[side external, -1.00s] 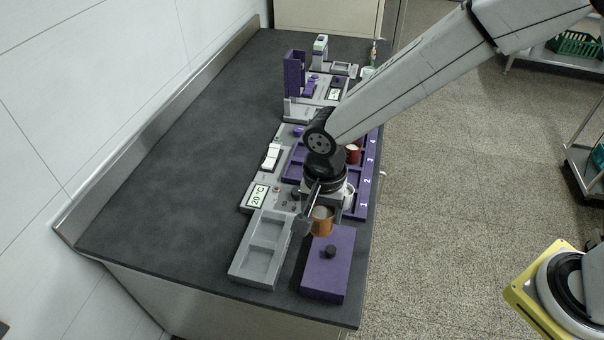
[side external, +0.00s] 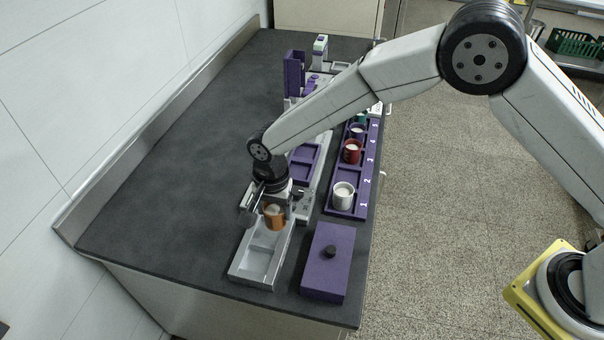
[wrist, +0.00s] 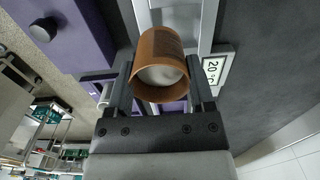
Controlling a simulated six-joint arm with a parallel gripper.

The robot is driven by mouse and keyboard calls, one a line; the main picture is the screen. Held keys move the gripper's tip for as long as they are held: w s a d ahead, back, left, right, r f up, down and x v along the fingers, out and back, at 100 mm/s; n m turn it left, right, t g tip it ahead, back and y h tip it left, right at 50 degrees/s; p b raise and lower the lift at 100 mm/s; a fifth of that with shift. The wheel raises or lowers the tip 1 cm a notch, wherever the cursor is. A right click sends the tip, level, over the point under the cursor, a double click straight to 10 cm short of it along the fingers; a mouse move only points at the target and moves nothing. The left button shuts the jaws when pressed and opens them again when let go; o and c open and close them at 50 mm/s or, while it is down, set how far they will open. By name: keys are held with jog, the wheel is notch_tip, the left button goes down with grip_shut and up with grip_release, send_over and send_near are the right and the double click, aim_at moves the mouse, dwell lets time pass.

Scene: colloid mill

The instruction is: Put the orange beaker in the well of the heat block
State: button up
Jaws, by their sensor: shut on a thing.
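The orange beaker (side external: 275,216) has pale contents and is held upright between the fingers of my gripper (side external: 272,204). In the wrist view the beaker (wrist: 160,66) sits between the two dark fingers (wrist: 160,88). The grey heat block (side external: 250,274) has shallow rectangular wells and stands at the near end of the bench. The beaker is over its far part. I cannot tell exactly how high it is above the block. The 20 °C display (wrist: 217,70) shows beside the block in the wrist view; in the side view my gripper hides it.
A purple box (side external: 328,264) with a black knob stands right of the block. Behind it, a purple numbered rack (side external: 346,212) holds a white beaker (side external: 343,195), a red beaker (side external: 352,151) and others. The dark bench (side external: 150,220) is clear to the left.

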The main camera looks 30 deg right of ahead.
aim_at(266, 206)
jog(key=shift+w+a+f, duration=0.2)
jog(key=shift+w+f, duration=0.2)
jog(key=shift+f, duration=0.15)
jog(key=shift+w+a+f, duration=0.2)
jog(key=shift+w+f, duration=0.2)
jog(key=shift+f, duration=0.1)
jog(key=shift+f, duration=0.1)
jog(key=shift+w+a+f, duration=0.1)
jog(key=shift+w+f, duration=0.05)
jog(key=shift+f, duration=1.6)
jog(key=shift+f, duration=0.1)
jog(key=o, duration=1.2)
jog(key=shift+o, duration=0.2)
notch_tip(266, 206, up, 12)
jog(key=shift+r, duration=0.15)
